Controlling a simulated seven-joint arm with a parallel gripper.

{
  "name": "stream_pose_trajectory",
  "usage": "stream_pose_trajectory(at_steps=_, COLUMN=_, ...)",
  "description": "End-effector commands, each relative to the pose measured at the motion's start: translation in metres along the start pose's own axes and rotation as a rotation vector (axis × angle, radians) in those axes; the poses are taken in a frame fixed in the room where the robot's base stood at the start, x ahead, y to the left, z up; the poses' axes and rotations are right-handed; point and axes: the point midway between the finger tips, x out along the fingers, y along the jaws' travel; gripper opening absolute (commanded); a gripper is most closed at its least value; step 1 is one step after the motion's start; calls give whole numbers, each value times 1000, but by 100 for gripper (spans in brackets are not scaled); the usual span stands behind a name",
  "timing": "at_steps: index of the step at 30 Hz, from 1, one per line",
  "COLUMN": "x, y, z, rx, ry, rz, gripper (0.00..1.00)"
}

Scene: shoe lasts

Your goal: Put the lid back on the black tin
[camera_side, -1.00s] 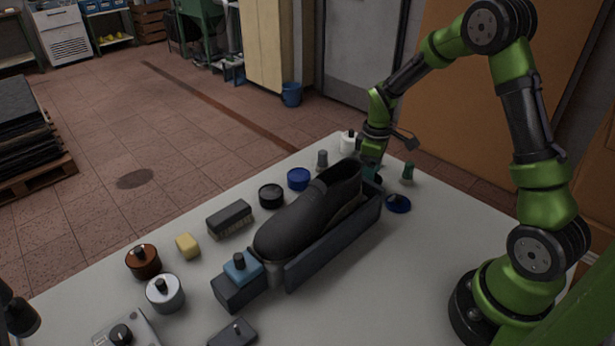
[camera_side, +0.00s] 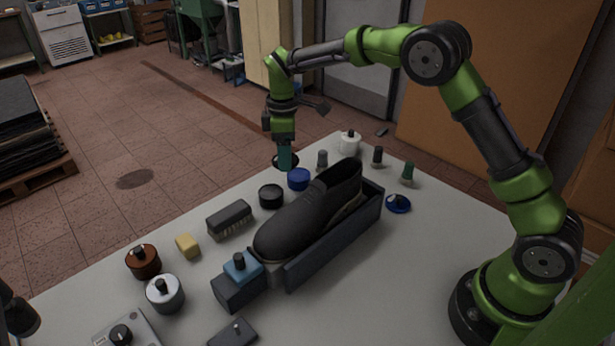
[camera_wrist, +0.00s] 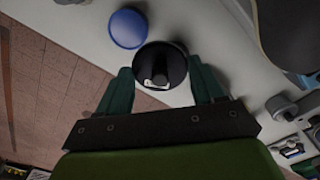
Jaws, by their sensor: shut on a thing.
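The black tin (camera_side: 271,196) stands on the table left of the shoe, in the side view. My gripper (camera_side: 285,158) is raised beyond it, slightly to its right in the picture. The gripper is shut on a round black lid (camera_side: 285,164), held roughly level in the air, apart from the tin. I cannot make out the black tin in the wrist view.
A blue tin (camera_side: 299,179) stands close to the black tin, and a brush (camera_side: 229,219) lies on its other side. A large black shoe (camera_side: 308,212) rests in a dark holder to the right. Small bottles (camera_side: 322,160) stand at the back. A blue lid (camera_side: 398,203) lies right of the shoe.

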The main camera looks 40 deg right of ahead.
Motion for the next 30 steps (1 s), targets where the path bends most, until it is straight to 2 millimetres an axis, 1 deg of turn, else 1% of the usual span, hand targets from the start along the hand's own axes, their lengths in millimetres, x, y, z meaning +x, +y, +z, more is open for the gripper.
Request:
stream_pose_trajectory(at_steps=1, x=1, y=-6, z=-14, rx=-28, ry=0, rz=1, gripper=38)
stream_pose_trajectory(at_steps=3, x=1, y=-12, z=-26, rx=-55, ry=0, rz=1, gripper=38)
stream_pose_trajectory(at_steps=7, x=2, y=-18, z=-38, rx=-81, ry=1, rz=0, gripper=38)
stream_pose_trajectory(at_steps=11, x=7, y=-20, z=-40, rx=-86, ry=1, rz=0, gripper=38)
stream_pose_trajectory(at_steps=24, x=48, y=-20, z=-39, rx=-84, ry=0, rz=-1, gripper=38)
stream_pose_trajectory(at_steps=30, x=60, y=-19, z=-39, rx=-83, ry=1, rz=0, gripper=38)
